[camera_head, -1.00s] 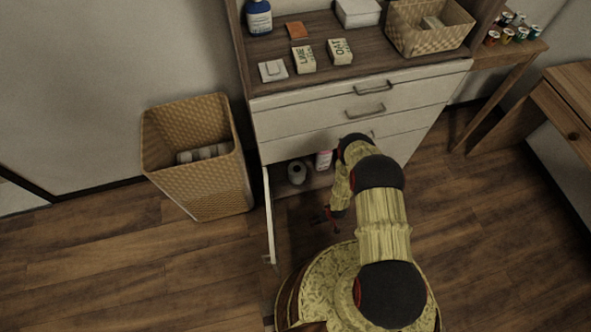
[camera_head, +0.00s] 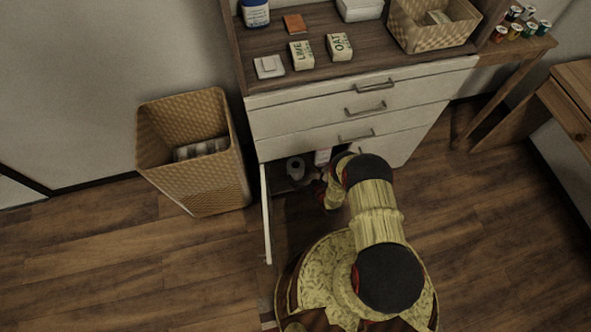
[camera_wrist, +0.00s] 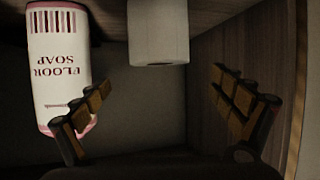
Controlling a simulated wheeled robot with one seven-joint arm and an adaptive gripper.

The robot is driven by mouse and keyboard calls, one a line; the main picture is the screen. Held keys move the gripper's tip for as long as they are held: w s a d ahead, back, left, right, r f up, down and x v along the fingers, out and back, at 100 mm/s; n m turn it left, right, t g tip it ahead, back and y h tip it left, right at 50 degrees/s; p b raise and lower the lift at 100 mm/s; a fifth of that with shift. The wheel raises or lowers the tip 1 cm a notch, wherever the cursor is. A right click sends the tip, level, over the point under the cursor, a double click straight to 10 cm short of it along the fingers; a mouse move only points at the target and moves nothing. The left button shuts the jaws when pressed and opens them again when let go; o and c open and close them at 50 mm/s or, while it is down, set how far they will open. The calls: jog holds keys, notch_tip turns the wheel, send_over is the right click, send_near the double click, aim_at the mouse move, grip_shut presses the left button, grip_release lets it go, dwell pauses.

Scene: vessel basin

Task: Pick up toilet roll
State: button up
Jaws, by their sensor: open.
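The toilet roll (camera_head: 295,168) is a pale roll inside the open bottom compartment of the white cabinet. In the wrist view the toilet roll (camera_wrist: 158,32) is at the top middle, its lower end showing and its upper part cut off by the frame. My gripper (camera_wrist: 172,112) is open and empty, its two fingers spread to either side below the roll and apart from it. In the head view my gripper (camera_head: 318,190) is at the compartment's opening, right of the roll and partly hidden by my arm.
A white and pink floor soap bottle (camera_wrist: 60,65) stands left of the roll, close to the left finger. A wooden side wall (camera_wrist: 230,60) is on the right. The open cabinet door (camera_head: 267,215) juts out. A wicker basket (camera_head: 215,185) stands to its left.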

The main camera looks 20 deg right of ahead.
aim_at(296, 166)
jog(key=b+x, duration=0.1)
jog(key=x, duration=0.1)
jog(key=b+x, duration=0.1)
jog(key=x, duration=0.1)
jog(key=b+x, duration=0.1)
jog(key=x, duration=0.1)
jog(key=shift+f, duration=0.3)
jog(key=shift+r, duration=0.1)
jog(key=shift+c, duration=1)
jog(key=c, duration=1.5)
jog(key=shift+o, duration=0.2)
jog(key=shift+r, duration=0.1)
